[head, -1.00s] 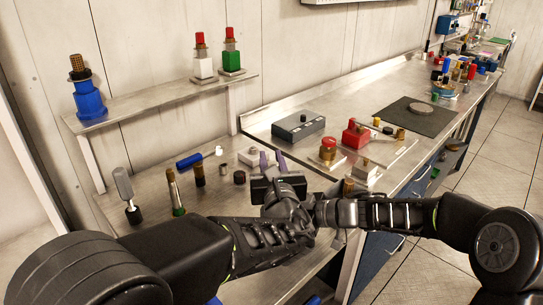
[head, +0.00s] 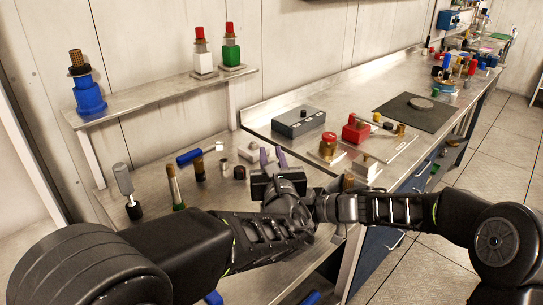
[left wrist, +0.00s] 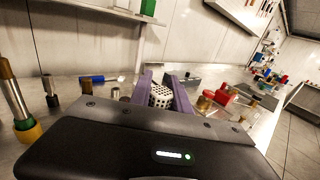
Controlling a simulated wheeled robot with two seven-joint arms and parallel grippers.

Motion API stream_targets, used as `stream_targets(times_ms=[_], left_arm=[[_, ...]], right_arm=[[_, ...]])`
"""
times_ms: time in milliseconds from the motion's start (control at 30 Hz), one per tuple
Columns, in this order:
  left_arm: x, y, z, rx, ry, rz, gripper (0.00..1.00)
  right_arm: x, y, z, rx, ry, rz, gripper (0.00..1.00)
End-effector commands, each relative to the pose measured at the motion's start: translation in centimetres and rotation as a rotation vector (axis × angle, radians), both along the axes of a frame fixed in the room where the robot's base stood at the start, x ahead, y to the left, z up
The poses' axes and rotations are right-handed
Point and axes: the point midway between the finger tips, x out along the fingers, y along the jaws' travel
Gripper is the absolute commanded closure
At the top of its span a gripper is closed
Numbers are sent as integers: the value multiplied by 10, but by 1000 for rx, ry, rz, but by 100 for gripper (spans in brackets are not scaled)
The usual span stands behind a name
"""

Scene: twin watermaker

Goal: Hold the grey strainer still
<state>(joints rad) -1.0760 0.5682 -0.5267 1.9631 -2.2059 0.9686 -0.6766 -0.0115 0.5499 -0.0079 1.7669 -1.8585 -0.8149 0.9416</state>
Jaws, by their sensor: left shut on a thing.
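My left gripper (head: 272,158) has purple fingers and sits low over the near part of the metal bench. In the left wrist view its fingers (left wrist: 161,92) are closed on the sides of a pale block dotted with dark holes, which looks like the grey strainer (left wrist: 160,97). In the head view the fingers and gripper body hide most of the strainer. My right arm comes in from the right and crosses close to my left wrist. Its gripper cannot be made out.
A grey box (head: 298,121) and red valve (head: 355,130) stand behind. A wall shelf (head: 160,94) holds blue, white and green pieces. A dark mat (head: 440,116) lies farther right.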

Motion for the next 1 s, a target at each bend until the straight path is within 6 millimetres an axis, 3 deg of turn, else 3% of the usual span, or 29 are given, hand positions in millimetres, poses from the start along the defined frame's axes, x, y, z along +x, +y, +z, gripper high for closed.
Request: stream_targets(times_ms=[1000], left_arm=[[0, 0, -5, 2, 0, 1, 100]], right_arm=[[0, 0, 0, 0, -1, 0, 100]])
